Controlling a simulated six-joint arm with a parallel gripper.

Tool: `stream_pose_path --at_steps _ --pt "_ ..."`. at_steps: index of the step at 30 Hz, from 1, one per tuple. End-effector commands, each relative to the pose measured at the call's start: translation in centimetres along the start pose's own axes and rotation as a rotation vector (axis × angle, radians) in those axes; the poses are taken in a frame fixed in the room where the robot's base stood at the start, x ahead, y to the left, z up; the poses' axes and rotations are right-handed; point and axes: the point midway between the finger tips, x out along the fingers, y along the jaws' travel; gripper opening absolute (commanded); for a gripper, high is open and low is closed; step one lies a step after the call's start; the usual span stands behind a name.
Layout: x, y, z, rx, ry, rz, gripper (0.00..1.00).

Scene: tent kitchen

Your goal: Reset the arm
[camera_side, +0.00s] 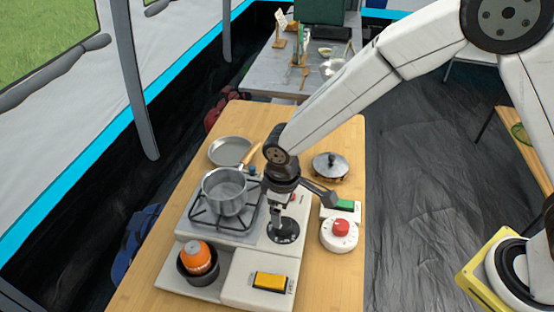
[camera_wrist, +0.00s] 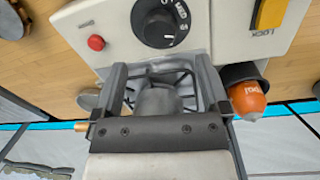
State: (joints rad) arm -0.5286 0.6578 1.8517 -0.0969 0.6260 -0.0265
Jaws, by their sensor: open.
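My gripper (camera_side: 277,222) points down over the right part of the camp stove (camera_side: 240,232), close to its round black knob (camera_side: 288,236). In the wrist view my gripper (camera_wrist: 163,70) has its two fingers spread apart with nothing held between them. The black knob (camera_wrist: 160,20) shows just beyond the fingertips there, with a white pointer and markings. I cannot tell whether the fingers touch the stove. Part of the knob is hidden by my gripper in the side view.
A silver saucepan (camera_side: 225,194) stands on the burner beside my gripper. An orange canister (camera_side: 196,256) sits in a dark pot at front left. A yellow switch (camera_side: 270,281), a red button (camera_side: 341,227) and a lidded pan (camera_side: 330,164) are nearby. The table's front right (camera_side: 330,285) is clear.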

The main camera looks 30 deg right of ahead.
Motion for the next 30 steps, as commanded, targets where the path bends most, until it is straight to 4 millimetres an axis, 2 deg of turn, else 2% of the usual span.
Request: stream_pose_path --at_steps 5,20,25,30 --pt "-0.9 0.0 0.0 -0.001 0.000 0.000 0.95" --pt "-1.3 0.5 0.4 0.015 0.004 -0.002 0.95" --pt "-2.3 2.5 2.0 0.076 0.024 -0.006 0.95" --pt "-3.8 5.5 5.3 0.183 0.057 -0.009 0.95"
